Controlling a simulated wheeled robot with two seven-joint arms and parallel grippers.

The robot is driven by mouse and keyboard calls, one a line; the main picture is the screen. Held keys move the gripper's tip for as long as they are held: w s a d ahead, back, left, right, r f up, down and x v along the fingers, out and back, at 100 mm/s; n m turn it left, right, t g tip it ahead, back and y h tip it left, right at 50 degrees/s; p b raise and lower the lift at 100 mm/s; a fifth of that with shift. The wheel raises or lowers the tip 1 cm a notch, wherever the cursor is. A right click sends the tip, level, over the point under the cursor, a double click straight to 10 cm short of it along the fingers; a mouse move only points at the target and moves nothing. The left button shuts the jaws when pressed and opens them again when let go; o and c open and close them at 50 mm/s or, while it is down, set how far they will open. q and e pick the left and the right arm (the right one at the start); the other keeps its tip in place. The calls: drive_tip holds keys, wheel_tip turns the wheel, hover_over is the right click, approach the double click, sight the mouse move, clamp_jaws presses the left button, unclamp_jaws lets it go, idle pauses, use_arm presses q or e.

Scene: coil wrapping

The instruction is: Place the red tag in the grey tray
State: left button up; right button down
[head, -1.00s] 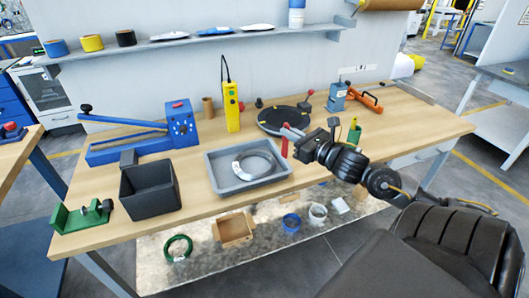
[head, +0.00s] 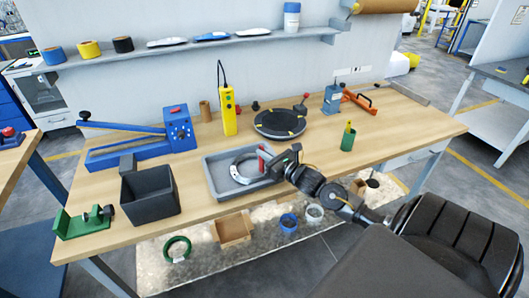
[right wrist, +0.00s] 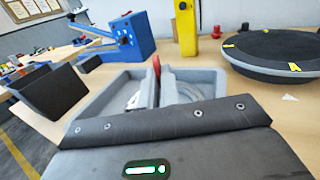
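The red tag (head: 262,158) is upright over the right part of the grey tray (head: 222,195). My right gripper (head: 268,156) is shut on it, coming in from the right. In the right wrist view the red tag (right wrist: 156,66) shows between the two fingertips, with the grey tray (right wrist: 205,78) behind and below. I cannot tell whether the tag's lower end touches the tray. A pale ring-shaped coil (head: 238,168) lies in the tray, partly hidden by the tag and gripper. My left gripper is not in view.
A black bin (head: 150,192) stands left of the tray. A blue lever tool (head: 180,130), a yellow handheld controller (head: 229,112) and a black turntable (head: 280,122) are behind it. A green cup (head: 348,139) stands to the right. The table front right is clear.

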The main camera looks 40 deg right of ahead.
drive_tip(key=shift+f, duration=0.15)
drive_tip(key=shift+f, duration=0.1)
drive_tip(key=c, duration=1.6)
unclamp_jaws()
drive_tip(key=shift+s+d+b, duration=0.2)
drive_tip(key=shift+s+b, duration=0.55)
drive_tip(key=shift+s, duration=2.3)
drive_tip(key=shift+s+d+b, duration=0.2)
drive_tip(key=shift+s+b, duration=0.5)
drive_tip(key=shift+s, duration=2.3)
